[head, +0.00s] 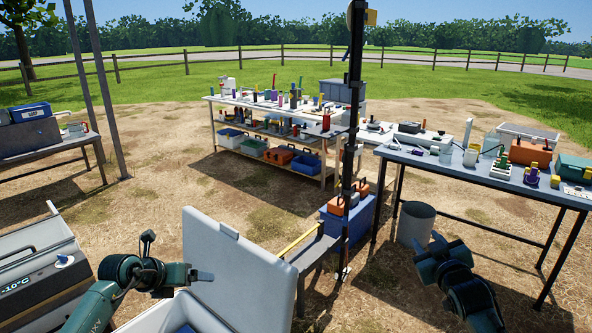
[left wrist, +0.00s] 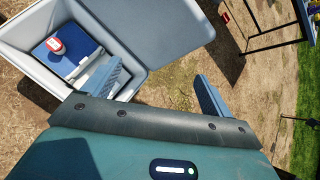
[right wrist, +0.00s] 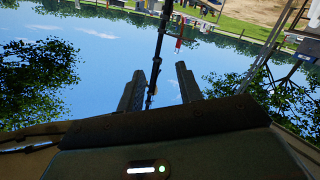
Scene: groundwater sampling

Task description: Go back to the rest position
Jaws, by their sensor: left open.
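My left gripper (head: 203,276) is at the lower left of the head view, by the open white cooler (head: 165,318). In the left wrist view its fingers (left wrist: 160,92) are wide apart with nothing between them. Inside the cooler (left wrist: 30,28) are a blue block and a red-and-white item (left wrist: 56,46). My right gripper (head: 433,245) is raised at the lower right of the head view, clear of the tables. In the right wrist view its fingers (right wrist: 160,88) have a narrow gap, empty, with sky and a dark pole behind them.
The cooler's raised lid (head: 238,265) stands beside my left gripper. A tall dark post (head: 352,130) rises mid-view. A grey table (head: 480,172) with sampling gear is at right, with a grey bucket (head: 416,224) below it. A shelved table (head: 285,112) stands behind.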

